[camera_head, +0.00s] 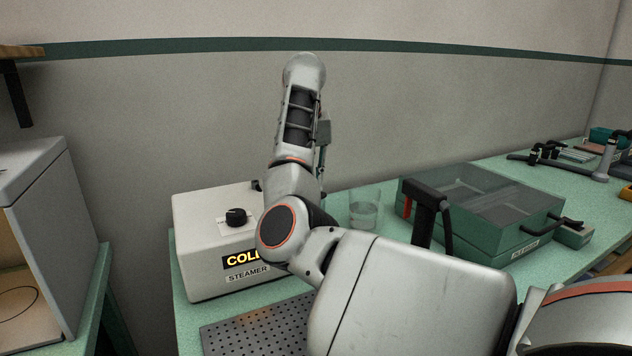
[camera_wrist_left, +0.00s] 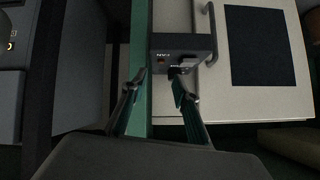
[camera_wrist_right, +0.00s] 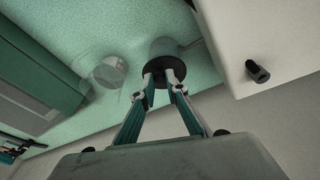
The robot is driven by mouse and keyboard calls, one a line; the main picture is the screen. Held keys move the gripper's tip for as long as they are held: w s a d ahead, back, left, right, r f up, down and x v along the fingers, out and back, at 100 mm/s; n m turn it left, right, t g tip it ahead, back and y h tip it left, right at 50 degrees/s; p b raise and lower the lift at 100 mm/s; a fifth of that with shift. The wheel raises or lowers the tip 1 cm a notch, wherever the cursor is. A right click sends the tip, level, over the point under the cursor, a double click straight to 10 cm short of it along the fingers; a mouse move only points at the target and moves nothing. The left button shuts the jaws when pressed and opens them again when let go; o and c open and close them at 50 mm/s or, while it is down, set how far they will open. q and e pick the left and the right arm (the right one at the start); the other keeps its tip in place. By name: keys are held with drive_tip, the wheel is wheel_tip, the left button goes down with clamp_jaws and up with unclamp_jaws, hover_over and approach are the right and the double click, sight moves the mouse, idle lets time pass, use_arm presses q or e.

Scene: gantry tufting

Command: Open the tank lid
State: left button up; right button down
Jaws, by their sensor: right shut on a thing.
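In the right wrist view my right gripper (camera_wrist_right: 163,80) has its fingertips together on a dark round piece, which looks like the tank lid (camera_wrist_right: 166,64). A grey-green cylinder (camera_wrist_right: 177,47) shows right behind it, likely the tank. I cannot tell whether the lid is seated or lifted. In the head view my right arm hides this spot, between the steamer and the glass. In the left wrist view my left gripper (camera_wrist_left: 155,88) is open and empty, with a small dark control box (camera_wrist_left: 184,45) beyond its fingers.
The white steamer (camera_head: 205,280), with a black knob (camera_head: 236,216) and a "COLD" sign, stands left of the arm. A clear glass (camera_head: 364,212) is to its right. A green case with a clear cover (camera_head: 480,200) stands further right. A perforated plate (camera_head: 250,330) lies in front.

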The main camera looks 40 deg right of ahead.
use_arm(q)
drive_tip(key=shift+r, duration=0.1)
use_arm(e)
drive_tip(key=shift+w+d+r+g, duration=0.1)
drive_tip(key=shift+w+r+g, duration=0.3)
drive_tip(key=shift+g, duration=0.2)
use_arm(q)
drive_tip(key=shift+d+f+b, duration=0.1)
drive_tip(key=shift+f+b, duration=0.35)
drive_tip(key=shift+b, duration=0.1)
use_arm(e)
drive_tip(key=shift+w+d+g, duration=0.15)
drive_tip(key=shift+w+g, duration=0.2)
drive_tip(key=shift+g, duration=0.15)
use_arm(q)
drive_tip(key=shift+w+d+r+b, duration=0.25)
drive_tip(key=shift+w+d+b, duration=0.2)
drive_tip(key=shift+b, duration=0.4)
use_arm(e)
drive_tip(key=shift+w+g+y, duration=0.25)
drive_tip(key=shift+g+y, duration=0.05)
drive_tip(key=shift+g, duration=0.1)
use_arm(q)
drive_tip(key=shift+w+r, duration=0.15)
use_arm(e)
drive_tip(key=shift+r, duration=0.1)
